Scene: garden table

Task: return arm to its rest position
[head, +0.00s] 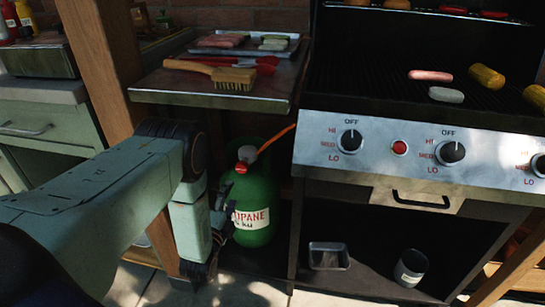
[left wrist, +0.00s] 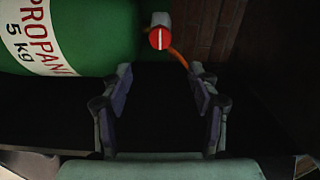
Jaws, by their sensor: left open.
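My left arm comes in from the left in the head view. My left gripper (head: 218,235) hangs low beside the green propane bottle (head: 256,205), partly overlapping its left edge. In the left wrist view the two fingers of the left gripper (left wrist: 158,90) stand apart with nothing between them. The propane bottle (left wrist: 80,35) lies past the fingers there, with its white label and a red valve knob (left wrist: 159,38). In the head view the red knob (head: 241,167) sits at the bottle's top with an orange hose. My right gripper is not in view.
A grill with a control panel (head: 400,145) stands right of the bottle. A side shelf (head: 160,88) with a brush (head: 225,75) and a food tray hangs above the gripper. A wooden post (head: 105,70) rises behind my arm. A tin (head: 410,268) and metal tray (head: 328,256) sit below the grill.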

